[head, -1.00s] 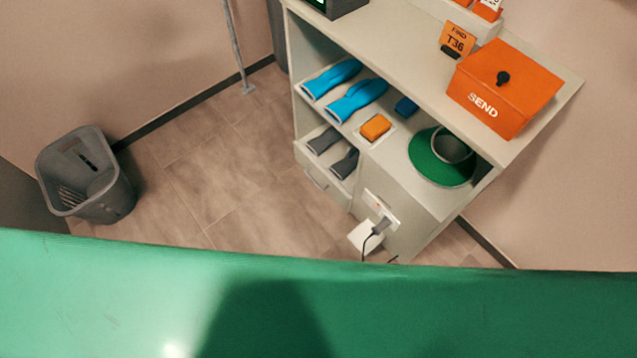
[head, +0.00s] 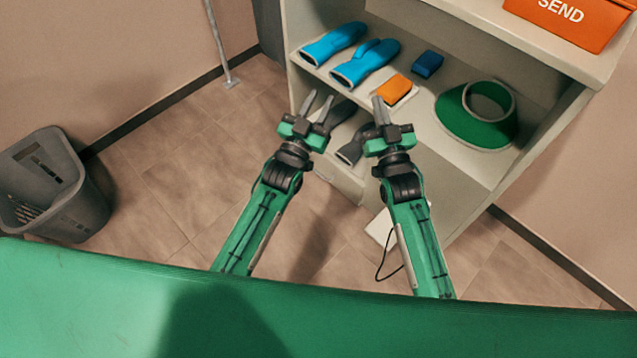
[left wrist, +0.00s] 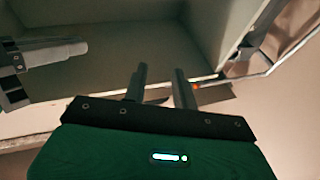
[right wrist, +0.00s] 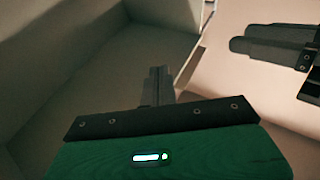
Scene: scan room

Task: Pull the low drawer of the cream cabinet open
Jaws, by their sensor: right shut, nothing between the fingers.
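The cream cabinet (head: 300,60) stands ahead in the head view. Its low drawer (head: 348,183) is below the shelf with dark grey gloves, and looks shut there. My arms hide much of its front, and I cannot make out its handle clearly. My left gripper (head: 318,102) is open and empty in front of the cabinet's left side. In the left wrist view its fingers (left wrist: 160,86) are apart, before a pale-walled recess and near a thin bar (left wrist: 270,62). My right gripper (head: 379,108) is shut and empty to its right; its fingertips (right wrist: 158,72) meet in the right wrist view.
Blue gloves (head: 366,63), an orange block (head: 394,88), a dark blue block (head: 428,64) and a green visor (head: 470,128) lie on the shelf above. An orange SEND box (head: 575,18) is on top. A grey bin (head: 50,190) stands left; floor between is clear.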

